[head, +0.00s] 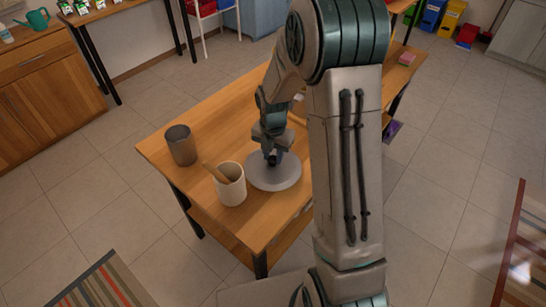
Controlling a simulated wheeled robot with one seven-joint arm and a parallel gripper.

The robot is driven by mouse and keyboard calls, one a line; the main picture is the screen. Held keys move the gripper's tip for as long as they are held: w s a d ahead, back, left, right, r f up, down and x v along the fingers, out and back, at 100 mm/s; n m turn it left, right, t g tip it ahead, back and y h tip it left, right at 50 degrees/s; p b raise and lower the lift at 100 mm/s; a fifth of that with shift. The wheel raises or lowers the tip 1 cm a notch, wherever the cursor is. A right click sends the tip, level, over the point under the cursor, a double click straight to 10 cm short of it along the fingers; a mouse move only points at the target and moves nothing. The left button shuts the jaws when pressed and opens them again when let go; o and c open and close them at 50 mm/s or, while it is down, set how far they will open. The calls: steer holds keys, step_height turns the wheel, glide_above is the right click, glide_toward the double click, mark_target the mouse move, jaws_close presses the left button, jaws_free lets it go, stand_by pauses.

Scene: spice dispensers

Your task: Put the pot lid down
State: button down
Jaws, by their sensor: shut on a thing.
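The pot lid (272,181) is a round, flat grey disc at the near part of the wooden table (158,148). Its centre and knob are under my gripper (271,157), which points down at it. My gripper is shut on the lid from above. The fingertips are small and dark here, so the exact grip is hard to see. The lid looks level. I cannot tell whether it touches the table top or is held slightly above it.
A white crock (231,187) with a wooden utensil (215,172) stands close to the left of the lid. A grey metal cylinder (181,146) stands further left. My arm hides the table's right part. A wooden cabinet (50,85) is at the far left.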

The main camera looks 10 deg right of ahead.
mark_target(273, 157)
steer(key=shift+f, duration=1)
steer(key=shift+f, duration=0.15)
steer(key=c, duration=1.1)
jaws_free()
step_height(273, 157, up, 12)
steer(key=s+r+m+t, duration=0.1)
steer(key=s+r+m, duration=0.2)
steer(key=s+m, duration=0.4)
steer(key=s+r+m+t, duration=0.1)
steer(key=s+r+m, duration=0.2)
steer(key=s+m, duration=0.3)
steer(key=s+r+m+t, duration=0.1)
steer(key=s+m, duration=0.6)
steer(key=m, duration=0.8)
steer(key=shift+d+v, duration=0.2)
steer(key=shift+v, duration=0.75)
